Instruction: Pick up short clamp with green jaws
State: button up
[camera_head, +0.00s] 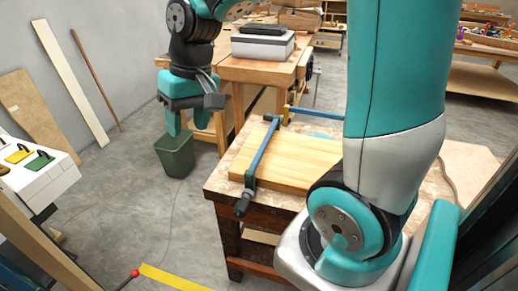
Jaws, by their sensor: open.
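My gripper (187,120) hangs at the upper left of the picture, pointing down, with its two teal fingers apart and nothing seen between them. It is above and behind the dark green bin, left of the workbench. I cannot make out a short clamp with green jaws for certain. A long blue bar clamp (262,150) lies across the wooden board (300,160) on the bench, with a dark handle at its near end. My arm hides the bench's right part.
The workbench (219,183) stands in the middle, with another bench (257,70) behind. The bin (176,155) stands on the floor. A white unit (40,186) at left holds green (38,162) and yellow pieces with dark handles. Planks lean on the wall. Floor between is open.

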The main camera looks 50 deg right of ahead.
jog(key=w+d+f+m+h, duration=0.1)
jog(key=w+d+f+m, duration=0.15)
jog(key=d, duration=0.55)
jog(key=w+d+f+m+h, duration=0.1)
jog(key=w+d+m, duration=0.3)
jog(key=d, duration=0.4)
jog(key=m+g+p, duration=0.1)
jog(key=m, duration=0.5)
send_over(264, 144)
notch_tip(264, 144, down, 7)
jog(key=f+p, duration=0.1)
jog(key=f, duration=0.5)
jog(key=f+p, duration=0.1)
jog(key=f, duration=0.2)
jog(key=shift+w+d+f+p, duration=0.15)
jog(key=shift+w+f+p, duration=0.1)
jog(key=shift+f+p, duration=0.1)
jog(key=shift+s+f+p, duration=0.15)
jog(key=shift+f+p, duration=1.15)
jog(key=shift+f, duration=1.55)
grip_shut()
